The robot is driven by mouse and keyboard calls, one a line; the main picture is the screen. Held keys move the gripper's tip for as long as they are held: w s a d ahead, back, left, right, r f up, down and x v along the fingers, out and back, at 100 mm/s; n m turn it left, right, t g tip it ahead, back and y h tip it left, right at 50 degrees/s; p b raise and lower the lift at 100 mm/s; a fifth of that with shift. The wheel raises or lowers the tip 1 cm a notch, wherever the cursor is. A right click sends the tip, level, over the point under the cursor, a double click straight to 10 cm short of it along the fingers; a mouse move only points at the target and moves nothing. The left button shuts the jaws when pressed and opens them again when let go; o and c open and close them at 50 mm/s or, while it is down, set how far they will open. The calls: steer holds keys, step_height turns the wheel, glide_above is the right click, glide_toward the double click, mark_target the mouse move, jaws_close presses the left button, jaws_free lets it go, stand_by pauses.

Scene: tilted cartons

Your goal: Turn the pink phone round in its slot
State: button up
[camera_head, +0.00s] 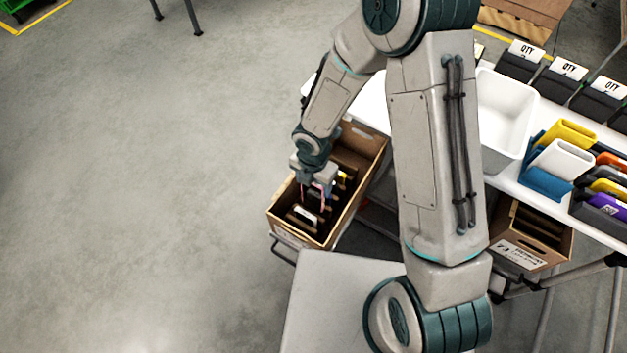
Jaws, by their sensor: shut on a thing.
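A tilted brown cardboard carton (267,212) stands left of my arm, with dark dividers making slots inside. My gripper (313,194) points down into the near half of the carton, with its fingers apart left and right. Between them it is shut on a dark, narrow thing with thin pink edges, which I take for the pink phone (323,199). The phone is small here; which way it faces and whether its lower end is in a slot cannot be told. A small pale item (306,212) lies in the carton just in front of the gripper.
A white table (522,180) at right holds a white bin (505,115), several coloured holders and black QTY boxes. Another carton (528,250) sits below its edge. A pale grey surface (335,300) is in front of the carton. Open floor lies left.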

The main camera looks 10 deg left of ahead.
steer(key=shift+f+b, duration=4.9)
steer(key=shift+f, duration=1)
steer(key=shift+f, duration=0.25)
steer(key=o, duration=1)
step_height(320, 180, up, 14)
steer(key=p, duration=0.5)
steer(key=shift+f, duration=0.1)
step_height(320, 180, up, 7)
steer(key=p, duration=0.7)
glide_above(313, 203)
steer(key=w, duration=0.1)
